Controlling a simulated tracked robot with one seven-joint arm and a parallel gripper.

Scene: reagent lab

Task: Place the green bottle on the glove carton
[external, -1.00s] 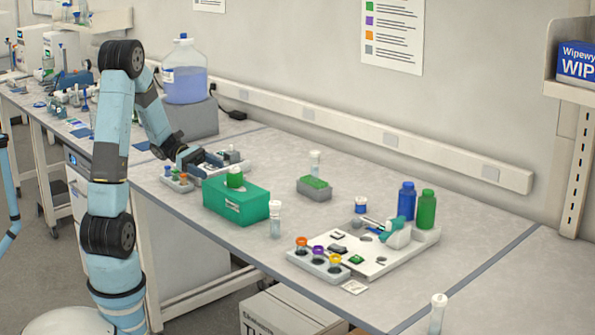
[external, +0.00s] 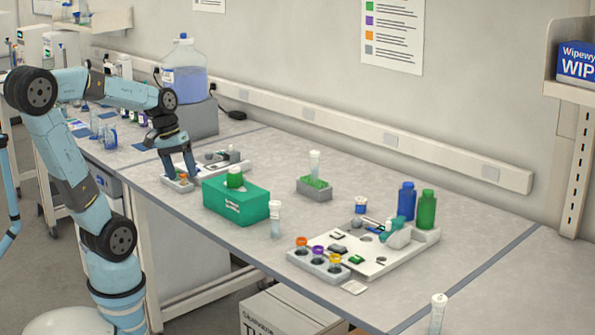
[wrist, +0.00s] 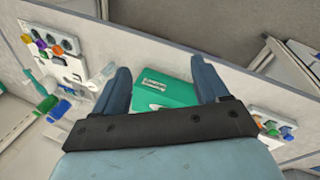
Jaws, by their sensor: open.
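The green bottle (external: 427,210) stands upright at the back right end of the white tray, beside a blue bottle. It also shows at the left in the wrist view (wrist: 60,109). The glove carton (external: 236,203) is a green box left of the table's middle; a small white-and-green item sits on its top. The carton also shows in the wrist view (wrist: 167,92), framed between my fingers. My gripper (external: 178,172) points down to the left of the carton, well away from the green bottle. Its fingers are spread and empty in the wrist view (wrist: 162,68).
The blue bottle (external: 406,201) stands close beside the green one. The white tray (external: 385,262) holds several small items. A capped tube (external: 275,220) stands right of the carton, and a grey rack (external: 314,188) stands behind. A large jug (external: 184,75) sits on a grey block.

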